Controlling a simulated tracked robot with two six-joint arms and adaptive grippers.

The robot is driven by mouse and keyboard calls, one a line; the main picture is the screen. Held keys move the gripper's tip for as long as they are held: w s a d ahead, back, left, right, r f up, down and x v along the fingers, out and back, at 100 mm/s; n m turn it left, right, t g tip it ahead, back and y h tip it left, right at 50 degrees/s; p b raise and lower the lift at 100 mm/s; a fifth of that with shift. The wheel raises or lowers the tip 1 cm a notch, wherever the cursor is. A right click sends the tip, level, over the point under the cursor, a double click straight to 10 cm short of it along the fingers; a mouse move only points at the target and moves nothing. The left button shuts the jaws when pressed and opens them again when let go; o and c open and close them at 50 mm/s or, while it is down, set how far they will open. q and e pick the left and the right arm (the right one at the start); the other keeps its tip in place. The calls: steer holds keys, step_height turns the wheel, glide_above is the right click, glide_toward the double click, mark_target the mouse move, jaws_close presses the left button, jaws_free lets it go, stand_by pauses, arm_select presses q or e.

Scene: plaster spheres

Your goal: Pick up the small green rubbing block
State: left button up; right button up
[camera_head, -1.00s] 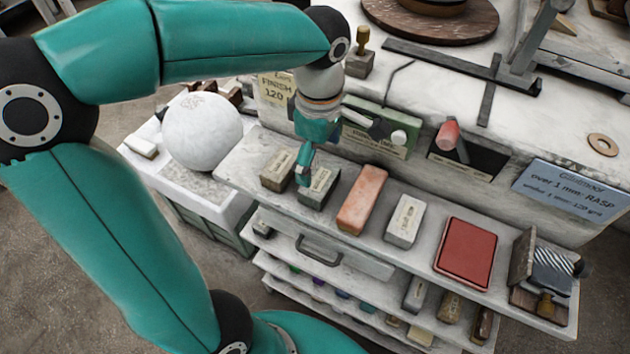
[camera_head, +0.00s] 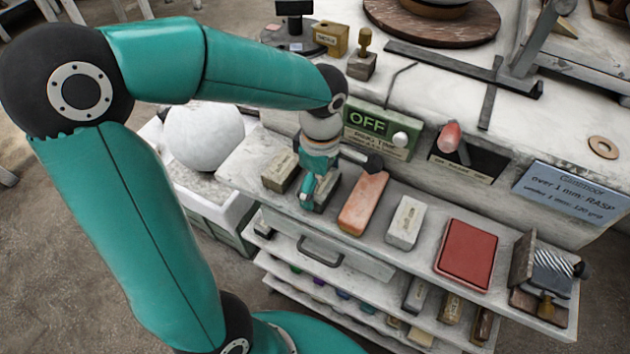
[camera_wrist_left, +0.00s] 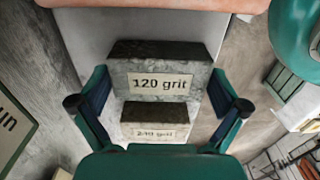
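A small grey-green rubbing block (camera_head: 330,187) lies on the pale top shelf, partly hidden by my left gripper (camera_head: 313,190), which is down over it. In the left wrist view a speckled grey-green block (camera_wrist_left: 160,82) with a "120 grit" label sits between the two fingers of the left gripper (camera_wrist_left: 158,76). The fingers are spread on either side of it. Whether they touch it is not clear. A smaller-looking block (camera_wrist_left: 155,125) labelled "240 grit" shows closer to the palm. My right gripper is not in view.
A tan-labelled block (camera_head: 280,171) stands just left of the gripper and an orange-pink brick (camera_head: 363,203) just right. Further right are a pale block (camera_head: 405,222) and a red pad (camera_head: 466,253). A white sphere (camera_head: 205,137) stands at left. A green OFF panel (camera_head: 375,128) rises behind.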

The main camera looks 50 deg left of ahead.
mark_target(320, 181)
arm_select(q)
steer(key=c, duration=1)
steer(key=shift+w+r, duration=0.1)
steer(key=shift+r, duration=0.1)
step_height(320, 181, up, 20)
steer(key=p, duration=0.1)
steer(key=shift+f, duration=0.15)
steer(key=o, duration=0.8)
steer(key=c, duration=0.5)
